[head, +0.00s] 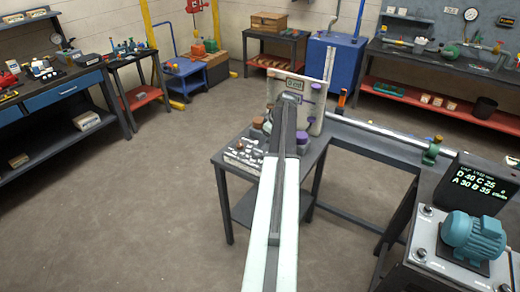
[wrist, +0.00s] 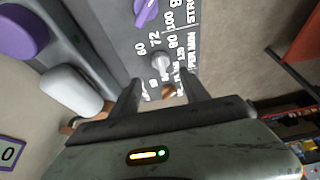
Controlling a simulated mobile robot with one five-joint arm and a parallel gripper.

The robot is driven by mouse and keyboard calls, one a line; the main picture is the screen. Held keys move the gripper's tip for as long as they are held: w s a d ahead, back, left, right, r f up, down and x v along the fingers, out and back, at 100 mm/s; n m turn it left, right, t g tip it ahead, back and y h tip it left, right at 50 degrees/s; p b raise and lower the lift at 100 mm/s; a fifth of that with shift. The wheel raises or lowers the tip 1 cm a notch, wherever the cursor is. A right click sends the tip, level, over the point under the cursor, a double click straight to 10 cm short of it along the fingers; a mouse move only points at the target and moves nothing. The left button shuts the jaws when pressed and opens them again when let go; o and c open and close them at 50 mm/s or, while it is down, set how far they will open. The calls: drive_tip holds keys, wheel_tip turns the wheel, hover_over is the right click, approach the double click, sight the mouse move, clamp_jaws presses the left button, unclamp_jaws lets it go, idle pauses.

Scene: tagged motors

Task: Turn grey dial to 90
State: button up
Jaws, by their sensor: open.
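A small grey dial (wrist: 161,63) shows in the wrist view on a grey panel (wrist: 116,28), with white numbers around it, among them 60, 72 and 100. Its exact setting is too small to read. My gripper (wrist: 162,82) is open; its two fingers point toward the panel on either side of the dial's line, with no clear contact. In the head view the upright panel (head: 316,113) stands on a small table. My arm reaches to it and covers its middle, so the grey dial is hidden there.
A purple dial (wrist: 146,11) and a brown knob (wrist: 168,91) are close to the grey dial. A white rounded knob (wrist: 72,89) and a larger purple knob (wrist: 20,31) lie left. A motor bench with a teal motor (head: 474,236) stands right. Open floor (head: 150,200) lies left.

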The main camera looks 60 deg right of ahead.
sight(259, 151)
drive_tip(key=b+x, duration=0.7)
drive_tip(key=x, duration=0.1)
drive_tip(key=shift+a, duration=0.1)
drive_tip(key=shift+r, duration=0.1)
